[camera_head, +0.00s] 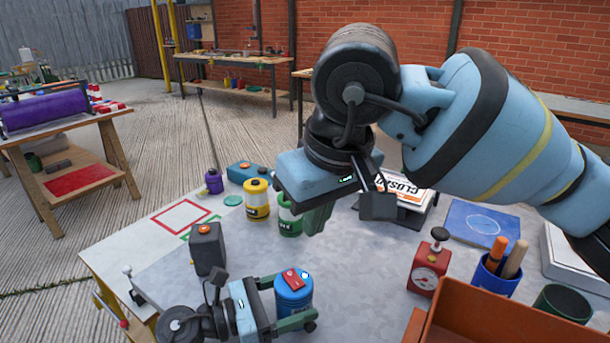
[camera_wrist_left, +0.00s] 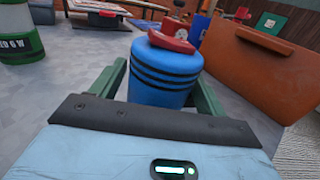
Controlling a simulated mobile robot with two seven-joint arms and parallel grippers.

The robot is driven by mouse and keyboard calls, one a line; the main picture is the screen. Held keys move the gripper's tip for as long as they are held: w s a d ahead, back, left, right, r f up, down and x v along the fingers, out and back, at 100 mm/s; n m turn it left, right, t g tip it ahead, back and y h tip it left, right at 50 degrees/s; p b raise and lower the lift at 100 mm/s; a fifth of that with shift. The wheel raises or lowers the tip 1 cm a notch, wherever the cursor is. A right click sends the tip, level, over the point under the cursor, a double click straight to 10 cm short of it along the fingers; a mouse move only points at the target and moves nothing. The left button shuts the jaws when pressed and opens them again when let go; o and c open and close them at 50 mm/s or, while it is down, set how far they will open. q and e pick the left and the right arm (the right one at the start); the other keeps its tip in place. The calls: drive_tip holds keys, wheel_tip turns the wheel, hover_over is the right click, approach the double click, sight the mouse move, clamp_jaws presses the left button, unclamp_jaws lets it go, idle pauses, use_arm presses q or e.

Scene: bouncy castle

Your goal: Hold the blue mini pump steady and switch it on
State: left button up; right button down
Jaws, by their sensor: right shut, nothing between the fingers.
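The blue mini pump (camera_head: 293,297) is a short upright blue cylinder with a red rocker switch (camera_head: 292,279) on top. It stands on the grey tabletop at the lower middle of the head view. In the left wrist view the pump (camera_wrist_left: 160,78) shows dark bands and sits between the green fingers. The switch's on or off state cannot be told.
A red gauge box (camera_head: 430,263), a blue pen cup (camera_head: 494,278) and an orange bin (camera_head: 500,318) crowd the right. Tabletop right of the pump is clear.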

use_arm(q)
drive_tip(key=shift+o, duration=1)
drive_tip(key=v, duration=1.2)
drive_tip(key=shift+r, duration=0.1)
